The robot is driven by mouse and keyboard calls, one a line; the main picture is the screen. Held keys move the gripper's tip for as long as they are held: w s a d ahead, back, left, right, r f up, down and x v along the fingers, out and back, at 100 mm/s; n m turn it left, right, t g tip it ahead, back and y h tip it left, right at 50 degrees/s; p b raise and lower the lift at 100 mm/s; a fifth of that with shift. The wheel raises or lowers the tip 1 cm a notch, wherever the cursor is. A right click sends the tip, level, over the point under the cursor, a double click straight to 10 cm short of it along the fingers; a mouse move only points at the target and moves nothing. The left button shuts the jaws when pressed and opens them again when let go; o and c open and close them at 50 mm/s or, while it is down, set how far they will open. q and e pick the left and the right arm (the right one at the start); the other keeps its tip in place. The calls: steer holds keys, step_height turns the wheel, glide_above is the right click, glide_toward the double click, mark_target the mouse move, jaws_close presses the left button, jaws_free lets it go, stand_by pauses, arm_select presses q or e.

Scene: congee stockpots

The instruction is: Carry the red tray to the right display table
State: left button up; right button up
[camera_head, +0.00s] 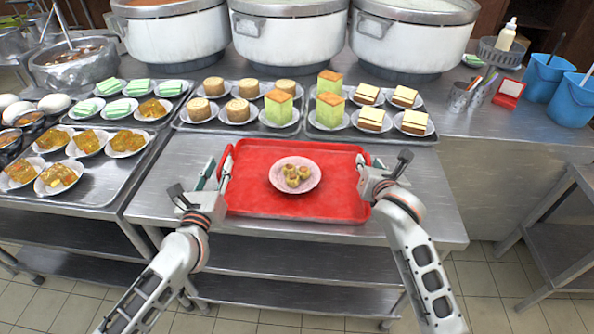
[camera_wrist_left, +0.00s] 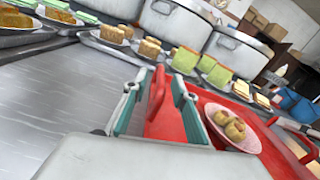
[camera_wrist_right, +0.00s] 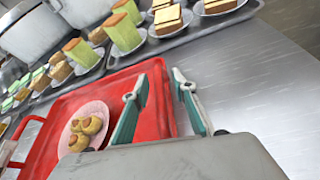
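The red tray (camera_head: 335,205) lies flat on the steel table in front of me and carries a pink plate (camera_head: 295,174) with several small pastries. My left gripper (camera_head: 218,172) is at the tray's left side. In the left wrist view its fingers (camera_wrist_left: 158,100) stand apart, with the red rim between them. My right gripper (camera_head: 370,168) is at the tray's right side. In the right wrist view its fingers (camera_wrist_right: 158,95) also stand apart, with the tray's edge between them. Part of a steel table (camera_head: 565,240) shows at the far right.
Metal trays of plated cakes (camera_head: 240,110) sit just behind the red tray, with large white pots (camera_head: 290,40) beyond. More plated food (camera_head: 88,142) is at the left. Blue buckets (camera_head: 572,100) and a red-framed card (camera_head: 509,93) stand at the right rear. Tiled floor separates the tables.

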arm_select(q)
steer(key=shift+s+f, duration=0.1)
steer(key=shift+s, duration=0.15)
steer(key=s, duration=0.3)
steer(key=s+a, duration=0.1)
steer(key=s, duration=0.7)
steer(key=shift+s+a, duration=0.1)
steer(key=shift+a, duration=0.15)
steer(key=shift+s, duration=0.1)
arm_select(e)
steer(key=shift+s+a+r, duration=0.1)
steer(key=shift+s+r, duration=0.05)
steer(key=shift+s, duration=0.35)
steer(key=v, duration=1.1)
arm_select(q)
steer(key=shift+s, duration=0.1)
